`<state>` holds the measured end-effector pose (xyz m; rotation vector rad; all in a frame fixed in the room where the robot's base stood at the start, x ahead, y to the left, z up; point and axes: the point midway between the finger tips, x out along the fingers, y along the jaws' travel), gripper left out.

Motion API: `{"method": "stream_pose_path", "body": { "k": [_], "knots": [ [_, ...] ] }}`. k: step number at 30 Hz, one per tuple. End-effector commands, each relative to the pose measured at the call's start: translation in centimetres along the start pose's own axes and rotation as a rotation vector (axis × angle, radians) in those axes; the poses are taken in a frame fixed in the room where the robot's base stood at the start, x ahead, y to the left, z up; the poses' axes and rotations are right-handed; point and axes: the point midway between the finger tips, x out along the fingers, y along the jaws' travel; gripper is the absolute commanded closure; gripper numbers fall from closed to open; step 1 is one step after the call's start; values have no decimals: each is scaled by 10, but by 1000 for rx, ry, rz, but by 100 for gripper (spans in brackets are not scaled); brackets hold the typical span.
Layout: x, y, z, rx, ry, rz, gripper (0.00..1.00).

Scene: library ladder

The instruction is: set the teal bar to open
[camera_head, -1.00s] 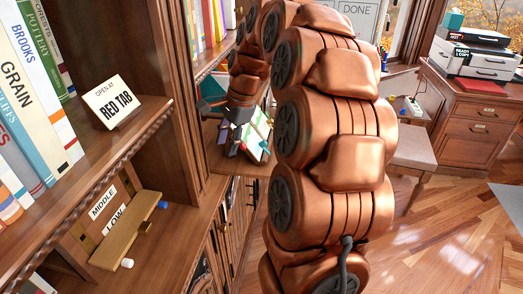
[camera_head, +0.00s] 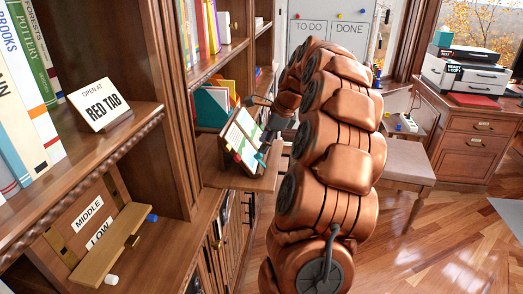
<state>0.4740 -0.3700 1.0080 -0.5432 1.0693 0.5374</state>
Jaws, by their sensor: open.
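A slanted stand with an open book or board (camera_head: 243,138) sits on the wooden ledge in the middle, with small coloured tabs along its edges. A small teal piece (camera_head: 262,158) shows at its lower right side; it may be the end of the teal bar, and its setting is too small to read. My gripper (camera_head: 268,128) is open, just right of the stand, small and partly hidden by my arm. I cannot tell whether it touches the stand.
Coloured folders (camera_head: 212,106) stand behind the stand.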

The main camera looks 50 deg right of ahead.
Motion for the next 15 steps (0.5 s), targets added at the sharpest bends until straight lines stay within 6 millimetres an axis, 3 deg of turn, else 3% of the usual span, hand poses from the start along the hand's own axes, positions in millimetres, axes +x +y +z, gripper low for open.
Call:
{"method": "stream_pose_path", "body": {
  "k": [7,15],
  "knots": [
    [36,0,1,-1,0,2,58],
    [46,0,1,-3,0,1,58]
  ]
}}
